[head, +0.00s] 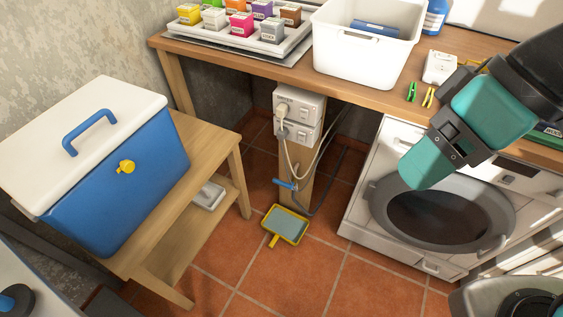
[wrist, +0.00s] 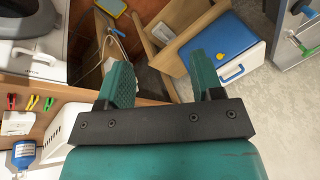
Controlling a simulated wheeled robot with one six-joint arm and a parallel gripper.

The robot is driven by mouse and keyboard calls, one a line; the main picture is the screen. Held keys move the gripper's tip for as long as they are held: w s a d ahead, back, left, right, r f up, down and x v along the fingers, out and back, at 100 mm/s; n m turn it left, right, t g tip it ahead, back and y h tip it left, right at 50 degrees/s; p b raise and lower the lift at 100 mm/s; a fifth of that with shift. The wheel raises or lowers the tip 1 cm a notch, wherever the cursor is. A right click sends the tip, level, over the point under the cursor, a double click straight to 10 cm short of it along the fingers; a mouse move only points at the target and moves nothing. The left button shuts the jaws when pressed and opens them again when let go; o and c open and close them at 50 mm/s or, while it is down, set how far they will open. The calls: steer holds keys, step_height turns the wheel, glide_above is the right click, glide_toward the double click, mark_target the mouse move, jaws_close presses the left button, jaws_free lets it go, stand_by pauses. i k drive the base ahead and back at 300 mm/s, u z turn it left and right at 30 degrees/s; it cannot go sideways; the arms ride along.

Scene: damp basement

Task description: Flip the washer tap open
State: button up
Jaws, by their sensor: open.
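The washer tap has a blue lever (head: 285,184) low on the wooden post under the bench, with a grey hose running from it. The lever lies nearly level, slightly slanted. It shows small in the wrist view (wrist: 119,33). My gripper (head: 424,172) is up in front of the washing machine (head: 376,205), to the right of the tap and well apart from it. In the wrist view its two teal fingers (wrist: 160,64) are spread with nothing between them.
A yellow-rimmed tray (head: 285,226) is on the tiled floor below the tap. A blue cooler (head: 120,190) with a yellow spigot stands on a wooden stand at left. Sockets with cables (head: 299,107) sit above the tap. The bench (head: 350,97) overhangs it.

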mark_target(284, 184)
steer(key=u, duration=0.5)
steer(key=k, duration=0.45)
steer(key=u, duration=0.95)
